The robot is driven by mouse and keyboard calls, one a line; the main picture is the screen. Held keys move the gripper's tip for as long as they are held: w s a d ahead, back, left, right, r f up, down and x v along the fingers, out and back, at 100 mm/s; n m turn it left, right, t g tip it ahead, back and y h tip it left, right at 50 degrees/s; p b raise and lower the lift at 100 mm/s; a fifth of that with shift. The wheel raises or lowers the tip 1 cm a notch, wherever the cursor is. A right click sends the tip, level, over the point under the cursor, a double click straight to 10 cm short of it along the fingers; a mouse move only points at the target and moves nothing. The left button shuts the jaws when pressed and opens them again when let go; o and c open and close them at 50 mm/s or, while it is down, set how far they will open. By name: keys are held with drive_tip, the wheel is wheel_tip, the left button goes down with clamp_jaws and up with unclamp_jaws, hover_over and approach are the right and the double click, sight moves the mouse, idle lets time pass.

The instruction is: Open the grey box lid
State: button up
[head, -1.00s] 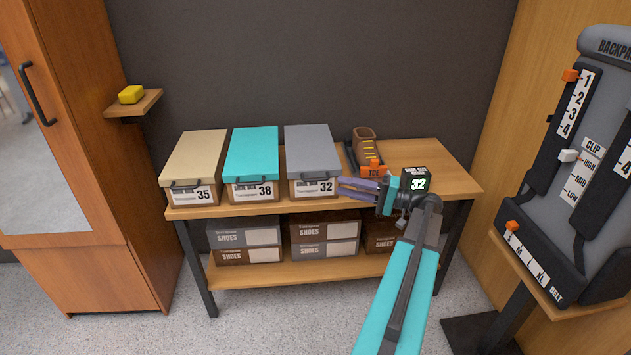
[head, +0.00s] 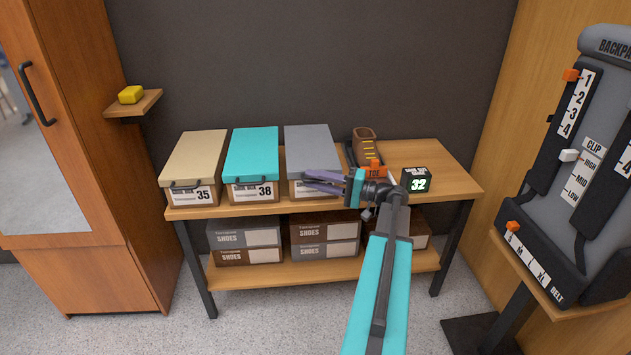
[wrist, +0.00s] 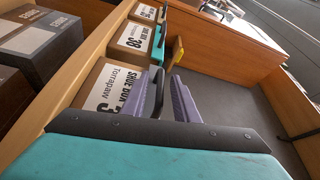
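The grey box (head: 300,188) stands on the shelf's top board, right of the turquoise-lidded box, and its grey lid (head: 310,146) is down. My gripper (head: 322,180) is at the front of this box, reaching in from the right, and covers much of its label and the handle in the head view. In the wrist view, the purple fingers of my gripper (wrist: 170,98) are apart, with the dark lid handle (wrist: 158,92) showing between them. I cannot tell whether either finger touches it. The box's labelled front (wrist: 103,92) is beside the fingers.
A turquoise-lidded box (head: 252,155) and a beige-lidded box (head: 196,155) stand to the left. A foot-measuring device with a shoe (head: 365,148) and a black cube reading 32 (head: 416,180) are to the right. Shoe boxes (head: 245,235) fill the lower shelf.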

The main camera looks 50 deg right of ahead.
drive_tip(key=shift+c, duration=0.4)
clamp_jaws()
idle(0.9)
